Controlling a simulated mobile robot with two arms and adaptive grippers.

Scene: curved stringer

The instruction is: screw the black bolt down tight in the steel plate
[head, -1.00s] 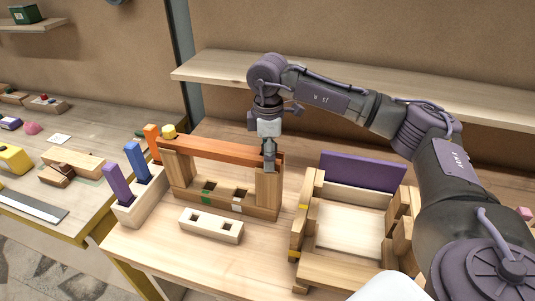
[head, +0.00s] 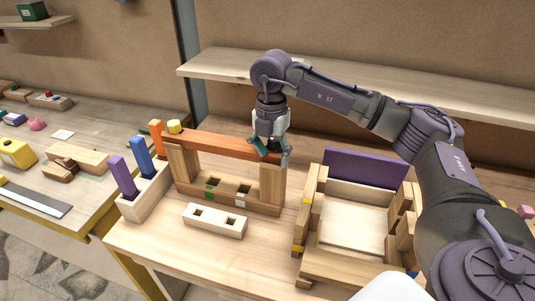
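I cannot make out a black bolt or a steel plate in the head view. My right gripper (head: 272,157) points down at the right end of a red-brown beam (head: 217,144). Its two fingers are spread, and I see nothing held between them. The beam lies across two wooden posts of a small frame (head: 228,203). The fingers hide the beam's right end, so I cannot tell whether they touch it. My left gripper is out of view.
A pale block with two square holes (head: 215,221) lies in front of the frame. A holder (head: 147,198) with orange, blue and purple bars stands left. A wooden box (head: 345,225) with a purple panel (head: 365,168) stands right. A shelf (head: 350,88) runs behind.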

